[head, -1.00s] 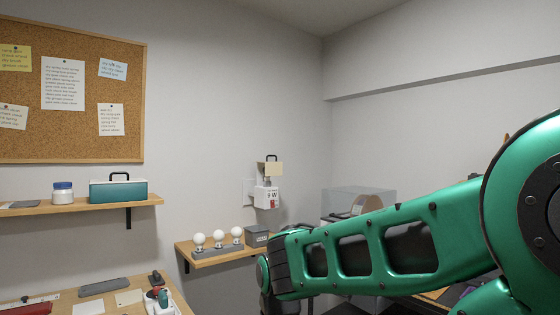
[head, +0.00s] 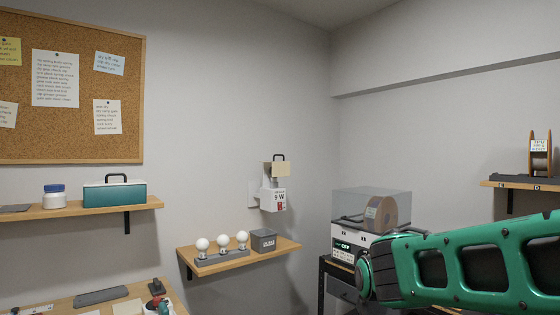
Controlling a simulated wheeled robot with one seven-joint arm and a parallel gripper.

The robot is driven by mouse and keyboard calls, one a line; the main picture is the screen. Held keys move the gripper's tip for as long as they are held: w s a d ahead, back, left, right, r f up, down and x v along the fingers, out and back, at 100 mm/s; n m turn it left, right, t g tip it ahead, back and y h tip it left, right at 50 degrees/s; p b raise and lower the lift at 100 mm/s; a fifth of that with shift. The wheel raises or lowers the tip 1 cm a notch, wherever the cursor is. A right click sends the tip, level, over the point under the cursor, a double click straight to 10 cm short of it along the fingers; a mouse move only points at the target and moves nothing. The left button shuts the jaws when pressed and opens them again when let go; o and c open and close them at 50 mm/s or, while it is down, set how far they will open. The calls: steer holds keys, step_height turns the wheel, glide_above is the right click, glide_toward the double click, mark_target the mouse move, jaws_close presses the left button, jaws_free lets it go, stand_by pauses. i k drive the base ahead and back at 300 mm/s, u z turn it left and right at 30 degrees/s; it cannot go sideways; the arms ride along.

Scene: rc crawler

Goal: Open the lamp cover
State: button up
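The lamp cover appears to be the small beige plate with a dark loop handle (head: 278,168) on the wall fixture near the room's corner. A white box marked "9 W" (head: 273,199) hangs just below it. Whether the cover is open or shut is too small to tell. My green arm reaches in from the right edge, well to the right of and below the fixture. My gripper itself does not show.
A shelf (head: 218,263) below the fixture holds white bulbs in a grey holder (head: 222,258) and a grey box (head: 263,240). A machine with a clear lid (head: 345,203) stands to the right. A teal box (head: 114,193) sits on the left shelf.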

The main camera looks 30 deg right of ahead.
mark_target(279, 169)
steer(key=z, duration=0.05)
steer(key=i, duration=1)
steer(key=u, duration=0.05)
